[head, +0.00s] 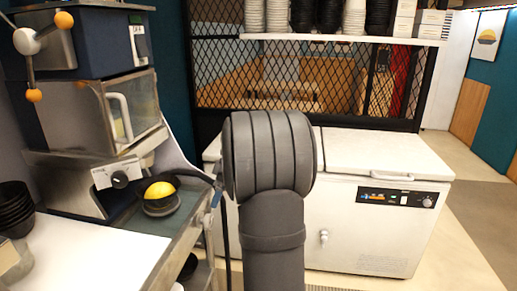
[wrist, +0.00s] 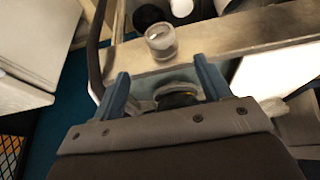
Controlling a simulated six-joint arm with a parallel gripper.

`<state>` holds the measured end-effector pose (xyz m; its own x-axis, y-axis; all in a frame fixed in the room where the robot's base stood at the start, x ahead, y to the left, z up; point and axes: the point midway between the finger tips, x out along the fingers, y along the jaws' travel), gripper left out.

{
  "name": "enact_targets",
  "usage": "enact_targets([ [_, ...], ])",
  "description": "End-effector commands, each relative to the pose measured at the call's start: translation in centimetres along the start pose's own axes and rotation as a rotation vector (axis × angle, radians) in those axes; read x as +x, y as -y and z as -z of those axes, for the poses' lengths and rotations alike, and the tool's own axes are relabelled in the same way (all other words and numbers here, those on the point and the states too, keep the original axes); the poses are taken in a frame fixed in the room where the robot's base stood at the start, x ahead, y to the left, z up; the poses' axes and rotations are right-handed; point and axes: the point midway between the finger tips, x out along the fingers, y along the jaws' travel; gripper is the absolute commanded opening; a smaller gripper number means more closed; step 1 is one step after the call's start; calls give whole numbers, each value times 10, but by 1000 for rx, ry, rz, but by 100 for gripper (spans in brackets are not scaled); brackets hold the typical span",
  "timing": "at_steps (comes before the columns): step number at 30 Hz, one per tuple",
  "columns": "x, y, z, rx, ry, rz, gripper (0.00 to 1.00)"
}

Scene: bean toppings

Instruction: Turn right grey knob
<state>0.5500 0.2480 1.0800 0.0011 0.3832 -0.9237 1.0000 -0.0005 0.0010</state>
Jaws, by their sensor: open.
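A second small knob (head: 427,202) is on the black control panel of the white chest at the right. I cannot tell from the pictures which one is the task's knob. My gripper (wrist: 161,68) is open in the wrist view, its two blue fingers spread. In the head view my arm hides most of the gripper.
A yellow rounded thing (head: 160,190) sits in a dark dish beside the machine. Black bowls (head: 14,208) are stacked on the white counter (head: 90,252) at the left. A glass (wrist: 161,42) stands beyond the fingers in the wrist view. The white chest (head: 390,164) stands behind my arm.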

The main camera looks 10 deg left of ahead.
Motion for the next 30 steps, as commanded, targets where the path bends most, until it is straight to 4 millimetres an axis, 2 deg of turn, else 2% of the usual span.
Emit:
enact_targets([
  [1, -12, -1, 0, 0, -1, -4, 70],
  [8, -58, -1, 0, 1, -1, -4, 70],
  [24, -136, -33, -35, 585, -125, -269, 70],
  [30, -159, -40, -45, 744, -181, -335, 70],
])
